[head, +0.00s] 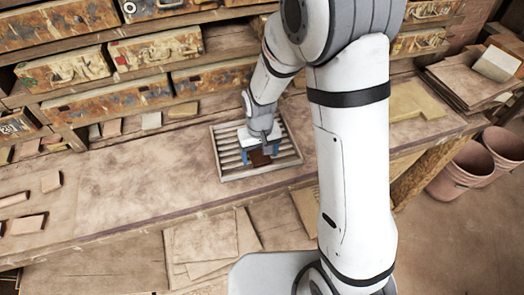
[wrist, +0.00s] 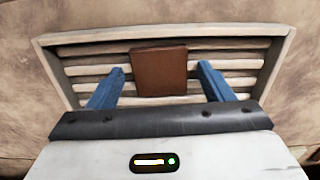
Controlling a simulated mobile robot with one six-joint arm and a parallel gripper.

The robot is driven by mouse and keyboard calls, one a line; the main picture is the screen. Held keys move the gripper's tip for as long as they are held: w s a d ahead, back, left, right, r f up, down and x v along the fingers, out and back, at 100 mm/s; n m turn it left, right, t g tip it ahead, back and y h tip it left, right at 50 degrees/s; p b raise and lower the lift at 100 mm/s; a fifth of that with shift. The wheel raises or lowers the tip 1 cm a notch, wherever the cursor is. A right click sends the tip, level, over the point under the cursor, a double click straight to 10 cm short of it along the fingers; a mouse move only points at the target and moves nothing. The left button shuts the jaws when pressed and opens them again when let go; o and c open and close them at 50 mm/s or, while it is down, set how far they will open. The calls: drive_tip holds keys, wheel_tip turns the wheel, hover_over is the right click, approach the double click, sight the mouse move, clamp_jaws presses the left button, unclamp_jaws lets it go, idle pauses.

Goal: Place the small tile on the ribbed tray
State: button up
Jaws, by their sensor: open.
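The ribbed tray (head: 228,173) is a pale wooden frame with slats, lying on the workbench. It also fills the upper middle of the wrist view (wrist: 268,62). A small red-brown tile (head: 259,158) lies on its slats; in the wrist view the tile (wrist: 159,70) sits between and beyond my two blue fingers. My gripper (head: 262,155) is over the tray, and in the wrist view my gripper (wrist: 162,72) is open, with a visible gap between each finger and the tile. The lower edge of the tile comes close to the gripper's dark front bar.
Drawers with worn fronts (head: 105,103) stand behind the bench. Loose tiles (head: 50,182) lie at the left, and stacked boards (head: 470,80) at the right. Pink buckets (head: 468,168) stand on the floor at the right. The bench left of the tray (head: 140,185) is clear.

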sight(260, 156)
wheel_tip(260, 156, up, 12)
drive_tip(key=f, duration=0.1)
drive_tip(key=s+d+r+m+t, duration=0.3)
drive_tip(key=s+d+r, duration=0.7)
drive_tip(key=s+d, duration=0.3)
drive_tip(key=shift+s+d+b, duration=0.4)
drive_tip(key=shift+s, duration=0.75)
